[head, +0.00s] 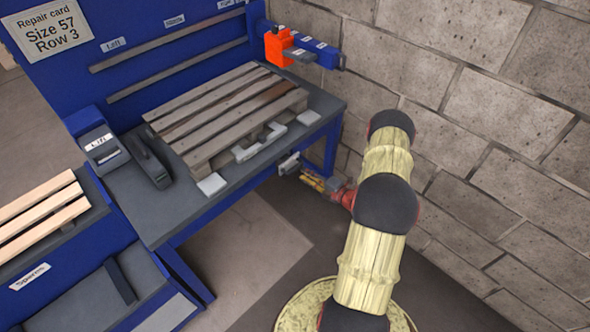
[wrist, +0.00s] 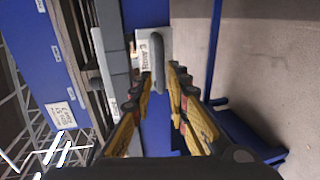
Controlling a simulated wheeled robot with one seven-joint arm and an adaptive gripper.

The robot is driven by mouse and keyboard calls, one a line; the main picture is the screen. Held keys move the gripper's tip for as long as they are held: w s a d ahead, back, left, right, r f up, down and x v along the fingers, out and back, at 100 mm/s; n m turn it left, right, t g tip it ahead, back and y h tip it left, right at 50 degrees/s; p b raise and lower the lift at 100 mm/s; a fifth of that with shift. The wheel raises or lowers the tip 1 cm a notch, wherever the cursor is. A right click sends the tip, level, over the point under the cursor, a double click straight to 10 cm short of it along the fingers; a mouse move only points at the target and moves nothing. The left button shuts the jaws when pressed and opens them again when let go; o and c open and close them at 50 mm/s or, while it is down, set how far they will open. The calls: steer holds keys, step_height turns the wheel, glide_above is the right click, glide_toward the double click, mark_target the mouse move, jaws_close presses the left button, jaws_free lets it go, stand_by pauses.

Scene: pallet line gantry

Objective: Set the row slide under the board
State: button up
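A small pale plate with a dark grey handle (wrist: 158,62) and a white label (wrist: 142,60) is in the wrist view; it looks like the row slide. The label is too small to read surely. In the head view a pale block (head: 289,163) shows at the bench's right side, below the top. My gripper (wrist: 160,84) is open, its yellow fingers either side of the handle's near end. I cannot tell whether they touch it. In the head view my gripper (head: 318,184) is near the pale block, partly hidden by my arm.
A wooden pallet (head: 225,112) lies on the grey bench top (head: 190,222). A blue board (head: 130,50) behind carries a card (head: 47,27) reading "Size 57 Row 3". An orange block (head: 278,46) sits on a blue labelled rail (head: 325,55). A block wall (head: 480,130) stands right.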

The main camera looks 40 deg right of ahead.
mark_target(296, 167)
steer(key=b+x, duration=0.1)
steer(key=x, duration=0.5)
steer(key=shift+w+a+f, duration=0.1)
steer(key=shift+w+f, duration=0.05)
steer(key=shift+w, duration=0.2)
steer(key=shift+c, duration=0.7)
jaws_close()
